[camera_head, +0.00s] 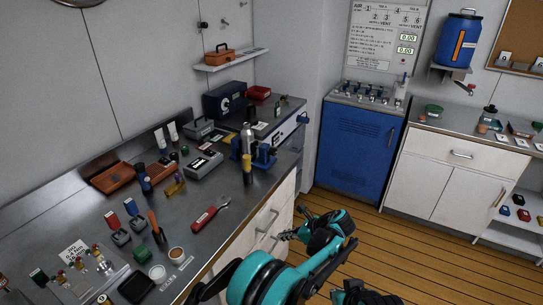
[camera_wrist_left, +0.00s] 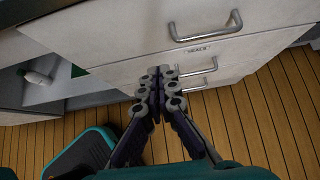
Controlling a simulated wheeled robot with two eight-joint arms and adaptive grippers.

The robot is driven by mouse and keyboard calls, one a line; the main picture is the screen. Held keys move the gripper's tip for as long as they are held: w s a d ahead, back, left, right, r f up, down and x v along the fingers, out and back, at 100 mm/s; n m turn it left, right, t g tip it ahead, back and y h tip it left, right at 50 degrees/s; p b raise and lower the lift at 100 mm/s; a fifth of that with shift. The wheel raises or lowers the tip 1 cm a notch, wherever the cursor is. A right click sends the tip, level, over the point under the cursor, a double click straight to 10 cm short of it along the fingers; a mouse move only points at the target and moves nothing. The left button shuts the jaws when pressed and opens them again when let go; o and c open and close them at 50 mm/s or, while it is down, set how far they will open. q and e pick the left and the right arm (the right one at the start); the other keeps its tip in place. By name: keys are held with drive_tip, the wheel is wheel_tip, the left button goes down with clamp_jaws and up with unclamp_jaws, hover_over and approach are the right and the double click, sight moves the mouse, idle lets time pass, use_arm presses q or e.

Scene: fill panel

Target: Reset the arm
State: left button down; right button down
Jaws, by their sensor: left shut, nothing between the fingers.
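My left arm, teal and black, rises from the bottom of the head view. Its left gripper (camera_head: 286,236) is beside the front of the drawer cabinet, below the worktop edge and over the wooden floor. In the left wrist view the left gripper (camera_wrist_left: 157,76) has its fingers together with nothing between them. Behind the fingertips are pale drawer fronts with metal handles (camera_wrist_left: 207,26), one labelled SEALS. I cannot tell whether the fingers touch the drawers. My right gripper cannot be made out.
The steel worktop (camera_head: 105,207) on the left holds a red-handled tool (camera_head: 210,214), a brown tray (camera_head: 110,178), bottles and small parts. A blue cabinet (camera_head: 358,148) stands at the back, a white cabinet (camera_head: 447,178) to the right. The floor (camera_head: 395,235) between is clear.

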use_arm(q)
drive_tip(key=s+a+r+n+h, duration=0.2)
drive_tip(key=s+a+r+n, duration=0.3)
drive_tip(key=a+r, duration=0.35)
drive_tip(key=s+a+r+n+h, duration=0.2)
drive_tip(key=s+a+r+n, duration=0.2)
drive_tip(key=a+r+n, duration=0.4)
drive_tip(key=s+a+f+n+t+h, duration=0.1)
drive_tip(key=s+a+n, duration=0.3)
drive_tip(key=s, duration=0.6)
drive_tip(key=s+a+f+n+t+h, duration=0.1)
drive_tip(key=s+a+n+h, duration=0.2)
drive_tip(key=s, duration=0.7)
drive_tip(key=shift+s+a+f+n, duration=0.25)
drive_tip(key=shift+a+n, duration=0.95)
drive_tip(key=shift+n, duration=1.1)
